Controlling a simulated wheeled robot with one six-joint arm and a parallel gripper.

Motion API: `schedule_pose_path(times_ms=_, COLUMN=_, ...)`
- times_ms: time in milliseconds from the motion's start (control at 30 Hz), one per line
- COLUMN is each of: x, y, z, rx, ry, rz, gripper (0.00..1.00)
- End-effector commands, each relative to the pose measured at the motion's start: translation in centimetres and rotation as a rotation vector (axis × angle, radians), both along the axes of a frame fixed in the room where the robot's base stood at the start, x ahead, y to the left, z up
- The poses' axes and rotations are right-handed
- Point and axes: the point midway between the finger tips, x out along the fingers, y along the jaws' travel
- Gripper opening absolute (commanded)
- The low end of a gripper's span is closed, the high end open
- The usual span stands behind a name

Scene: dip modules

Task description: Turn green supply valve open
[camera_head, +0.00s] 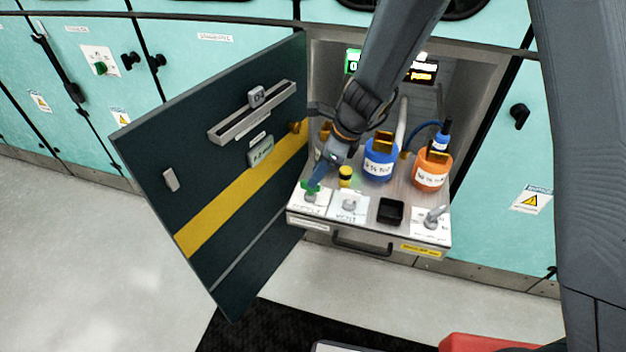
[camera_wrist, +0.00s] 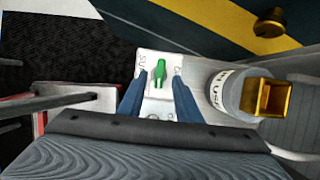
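The green supply valve (camera_head: 311,190) sits at the left front corner of the pulled-out tray (camera_head: 373,228), on a white plate marked SUPPLY. My gripper (camera_head: 318,180) is directly over it, pointing down. In the wrist view the green valve handle (camera_wrist: 160,70) shows between and slightly beyond the two blue fingertips of my gripper (camera_wrist: 159,74). The fingers are apart, with a gap on each side of the handle. Whether they are down at the handle's height I cannot tell.
The vent valve (camera_head: 349,206) is just right of the supply valve. A blue canister (camera_head: 380,160) and an orange canister (camera_head: 432,171) stand behind. The open dark cabinet door (camera_head: 215,170) is close on the left. A gold-topped canister (camera_wrist: 240,92) is near my right finger.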

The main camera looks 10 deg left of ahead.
Motion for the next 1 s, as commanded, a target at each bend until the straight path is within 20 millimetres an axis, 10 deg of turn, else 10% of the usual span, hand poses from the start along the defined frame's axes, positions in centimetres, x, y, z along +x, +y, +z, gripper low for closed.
schedule_pose_path(times_ms=600, x=0.1, y=1.4, z=-3.4, rx=-0.001, ry=-0.001, rz=0.003, gripper=0.31)
schedule_pose_path(times_ms=800, x=0.1, y=1.3, z=-3.4, rx=-0.001, ry=-0.001, rz=0.003, gripper=0.0)
schedule_pose_path(times_ms=1000, x=0.1, y=1.3, z=-3.4, rx=-0.001, ry=-0.002, rz=0.007, gripper=0.0)
